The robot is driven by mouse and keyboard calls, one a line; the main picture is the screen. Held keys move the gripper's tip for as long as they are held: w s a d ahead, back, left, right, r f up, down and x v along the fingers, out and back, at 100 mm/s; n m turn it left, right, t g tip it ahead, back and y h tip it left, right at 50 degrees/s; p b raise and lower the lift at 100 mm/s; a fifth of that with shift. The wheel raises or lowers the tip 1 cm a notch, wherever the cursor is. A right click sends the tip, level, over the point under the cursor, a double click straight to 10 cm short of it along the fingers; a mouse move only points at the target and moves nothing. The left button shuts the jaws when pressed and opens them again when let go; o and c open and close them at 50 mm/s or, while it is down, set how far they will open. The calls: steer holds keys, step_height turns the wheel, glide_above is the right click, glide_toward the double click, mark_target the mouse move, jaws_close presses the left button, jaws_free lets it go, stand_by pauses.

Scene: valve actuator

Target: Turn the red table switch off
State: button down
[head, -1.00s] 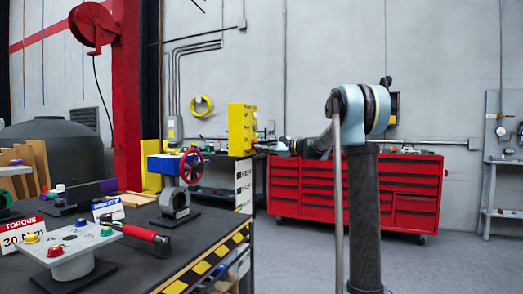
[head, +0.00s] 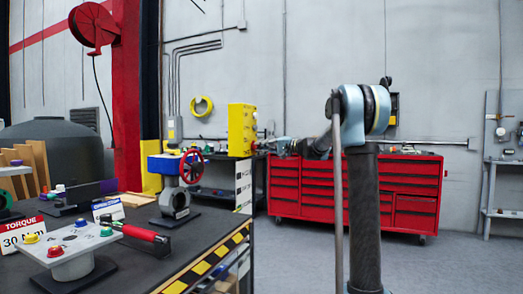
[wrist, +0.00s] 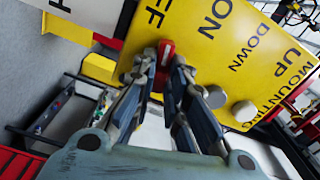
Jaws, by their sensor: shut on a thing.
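The red switch (wrist: 166,50) sticks out from a yellow panel (wrist: 225,25) in the wrist view. The panel carries the words ON, OFF, DOWN, UP and MOUNTING, partly cut off or upside down. My gripper (wrist: 165,65) has its two fingertips on either side of the red switch and is shut on it. The switch's base is partly hidden by the fingers.
Two grey round knobs (wrist: 229,103) sit on the panel right of my fingers. The dark workbench (head: 205,238) holds a valve with a red handwheel (head: 191,166), a button box (head: 75,245) and a red-handled tool (head: 145,234). A red tool cabinet (head: 400,185) stands behind my arm.

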steer(key=n, duration=0.5)
steer(key=shift+f+n, duration=0.15)
steer(key=shift+n, duration=0.15)
stand_by(0.5)
steer(key=c, duration=1.6)
jaws_free()
steer(key=v, duration=1.2)
steer(key=shift+w, duration=0.15)
